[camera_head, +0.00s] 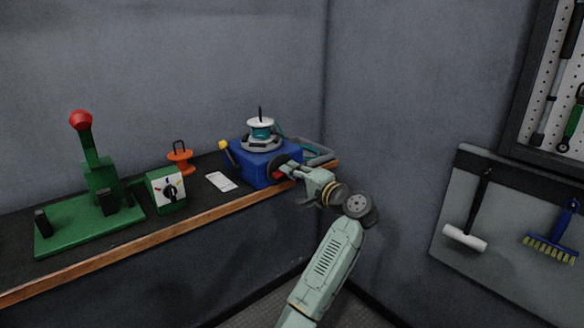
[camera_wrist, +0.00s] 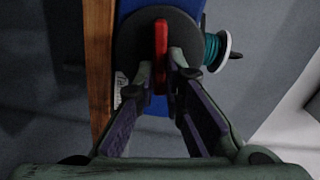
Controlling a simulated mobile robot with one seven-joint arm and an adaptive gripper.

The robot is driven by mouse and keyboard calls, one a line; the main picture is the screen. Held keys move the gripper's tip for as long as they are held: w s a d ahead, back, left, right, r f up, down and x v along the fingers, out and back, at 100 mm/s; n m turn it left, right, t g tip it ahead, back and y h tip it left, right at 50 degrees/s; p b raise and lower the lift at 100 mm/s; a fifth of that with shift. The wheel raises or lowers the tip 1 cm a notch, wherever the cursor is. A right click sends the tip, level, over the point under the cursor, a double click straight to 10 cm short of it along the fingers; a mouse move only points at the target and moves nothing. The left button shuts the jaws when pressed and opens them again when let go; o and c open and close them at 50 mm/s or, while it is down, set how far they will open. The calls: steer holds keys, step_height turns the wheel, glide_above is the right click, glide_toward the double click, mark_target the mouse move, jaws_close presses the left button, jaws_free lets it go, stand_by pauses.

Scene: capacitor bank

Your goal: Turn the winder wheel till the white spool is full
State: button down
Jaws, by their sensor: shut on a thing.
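A blue winder box (camera_head: 257,165) stands on the bench near the corner. A white spool (camera_head: 261,122) with teal thread around its middle sits on top of it; how full it is I cannot tell. The spool also shows at the upper right in the wrist view (camera_wrist: 216,46). The dark round winder wheel (camera_head: 274,171) is on the box's front, and in the wrist view it shows with a red bar (camera_wrist: 161,42) across it. My gripper (camera_head: 285,171) is at the wheel, its fingers (camera_wrist: 166,80) shut on the red bar. The fingers hide part of the wheel.
The dark bench (camera_head: 142,243) has a wooden front edge. Left of the winder are a white card (camera_head: 221,182), an orange spool (camera_head: 180,158), a green dial box (camera_head: 166,190) and a green lever stand (camera_head: 98,185).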

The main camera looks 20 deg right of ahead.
steer(key=shift+f+m+p, duration=0.1)
steer(key=shift+m+p, duration=0.4)
steer(key=shift+m, duration=0.5)
steer(key=c, duration=1.7)
jaws_free()
steer(key=v, duration=1.2)
